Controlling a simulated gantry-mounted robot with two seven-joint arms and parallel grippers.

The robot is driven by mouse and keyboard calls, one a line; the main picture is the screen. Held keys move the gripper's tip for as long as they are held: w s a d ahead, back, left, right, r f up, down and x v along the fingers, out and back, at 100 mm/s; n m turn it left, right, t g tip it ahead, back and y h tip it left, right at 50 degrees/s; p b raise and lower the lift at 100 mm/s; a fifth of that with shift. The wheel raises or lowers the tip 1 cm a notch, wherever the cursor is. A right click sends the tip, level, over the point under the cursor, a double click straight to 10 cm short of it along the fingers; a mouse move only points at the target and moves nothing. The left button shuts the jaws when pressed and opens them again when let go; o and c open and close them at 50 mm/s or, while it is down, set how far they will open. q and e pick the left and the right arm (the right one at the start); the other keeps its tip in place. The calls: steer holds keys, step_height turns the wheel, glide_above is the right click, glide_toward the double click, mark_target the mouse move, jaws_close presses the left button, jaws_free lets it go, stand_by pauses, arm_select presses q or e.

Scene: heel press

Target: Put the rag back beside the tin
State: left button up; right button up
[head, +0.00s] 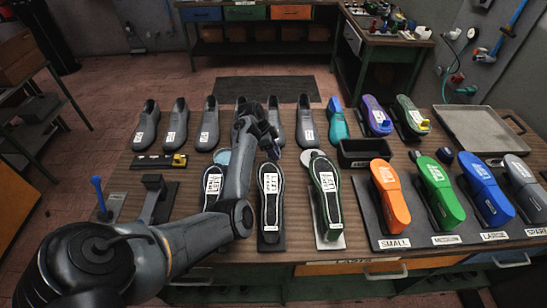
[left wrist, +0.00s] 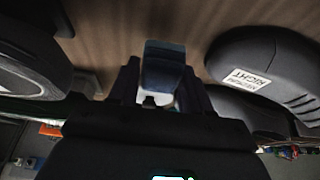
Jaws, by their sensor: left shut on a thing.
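My left gripper (head: 270,150) is over the bench, between the back row of dark shoes and the front row of upturned shoes. It is shut on a small dark blue-grey piece that looks like the rag; in the left wrist view the rag (left wrist: 165,65) sits between the dark fingers. My own arm and gripper hide most of it in the head view. A round pale tin (head: 311,156) stands just right of the gripper, behind the green-edged upturned shoe. A light-blue disc (head: 222,157) lies left of the gripper, partly behind my arm. My right gripper is not in view.
Dark shoes (head: 146,125) stand along the back of the bench (head: 340,255). Upturned shoes (head: 271,200) stand in front. A black bin (head: 366,152) is right of the tin. Coloured lasts (head: 390,197) and a metal tray (head: 470,128) fill the right side.

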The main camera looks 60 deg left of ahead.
arm_select(q)
steer(key=shift+f, duration=2)
steer(key=shift+f, duration=0.1)
steer(key=o, duration=0.9)
steer(key=shift+o, duration=0.2)
steer(key=shift+r, duration=0.3)
steer(key=v, duration=1.1)
steer(key=shift+s+r+p, duration=0.2)
steer(key=shift+r+p, duration=0.1)
steer(key=shift+a, duration=0.1)
